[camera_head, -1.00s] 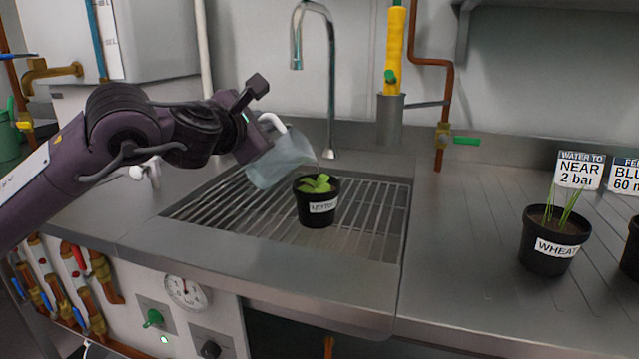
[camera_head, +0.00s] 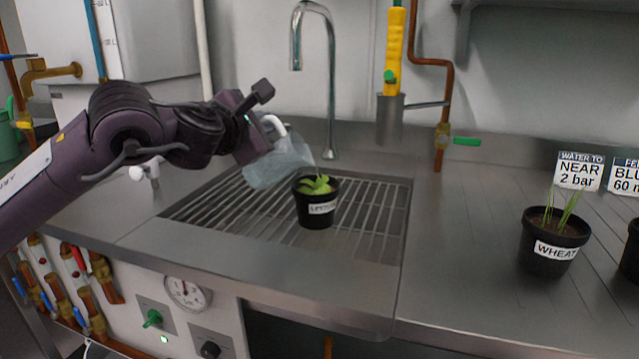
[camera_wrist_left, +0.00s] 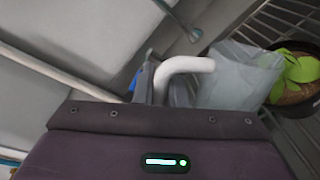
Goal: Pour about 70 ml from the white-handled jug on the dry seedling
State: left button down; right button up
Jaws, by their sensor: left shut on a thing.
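My left gripper (camera_head: 262,130) is shut on the white handle (camera_head: 273,122) of a translucent jug (camera_head: 280,163). The jug is tilted, its mouth toward the right, just above and left of a black pot (camera_head: 318,208) with a leafy green seedling (camera_head: 315,185). The pot's label seems to read LETTUCE. A thin faint line shows between the jug's lip and the pot; I cannot tell how much water flows. In the left wrist view the white handle (camera_wrist_left: 185,66), the jug (camera_wrist_left: 238,75) and the seedling (camera_wrist_left: 298,68) show. My right gripper is not in view.
The pot stands on a slatted drain grate (camera_head: 365,215) in a steel bench, under a curved tap (camera_head: 331,85). A WHEAT pot (camera_head: 552,240) stands at right by signs (camera_head: 579,170). The bench between grate and wheat pot is clear.

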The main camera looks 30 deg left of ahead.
pick_arm(q)
jog(key=shift+d+r, duration=0.15)
jog(key=shift+r, duration=0.2)
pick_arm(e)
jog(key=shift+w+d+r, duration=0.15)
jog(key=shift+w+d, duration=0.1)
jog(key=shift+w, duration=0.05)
pick_arm(q)
jog(key=shift+m, duration=0.3)
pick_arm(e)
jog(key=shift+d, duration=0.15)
pick_arm(q)
jog(key=shift+r+p, duration=0.15)
jog(key=shift+p, duration=0.15)
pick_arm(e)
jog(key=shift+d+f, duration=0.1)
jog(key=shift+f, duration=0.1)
pick_arm(q)
jog(key=shift+r, duration=0.1)
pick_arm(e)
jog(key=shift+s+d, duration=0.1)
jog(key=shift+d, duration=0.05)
